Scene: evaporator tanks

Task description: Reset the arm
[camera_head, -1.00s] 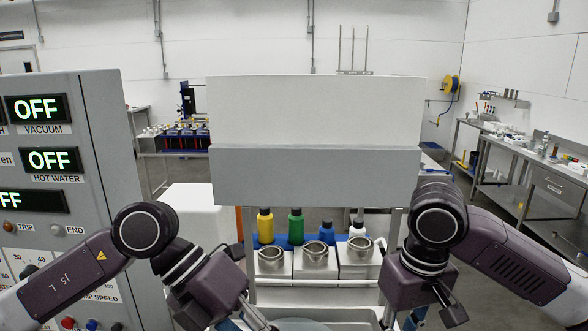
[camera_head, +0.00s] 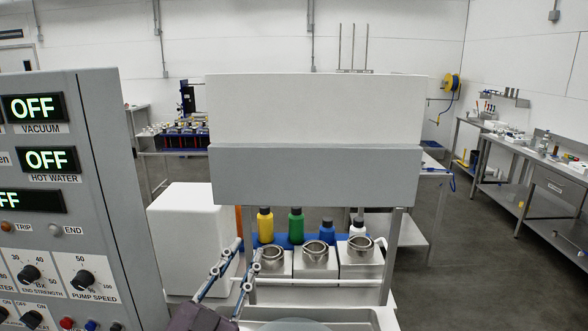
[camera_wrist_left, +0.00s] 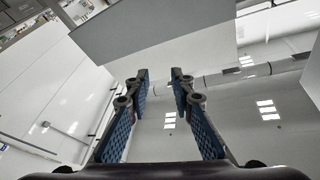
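My left gripper (camera_head: 248,250) rises from the bottom edge in the head view, left of the cups. Its two fingers point up and stand apart, with nothing visible between them. In the left wrist view, the gripper (camera_wrist_left: 160,75) shows its blue-padded fingers spread, with an empty gap between them. My right arm and gripper are in neither current view.
A control panel (camera_head: 90,170) with OFF displays stands at the left. A white and grey box (camera_head: 315,175) is ahead, above several metal cups (camera_head: 315,252) and bottles, including a green one (camera_head: 296,226). A workbench (camera_head: 540,185) lines the right. Open floor lies right of centre.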

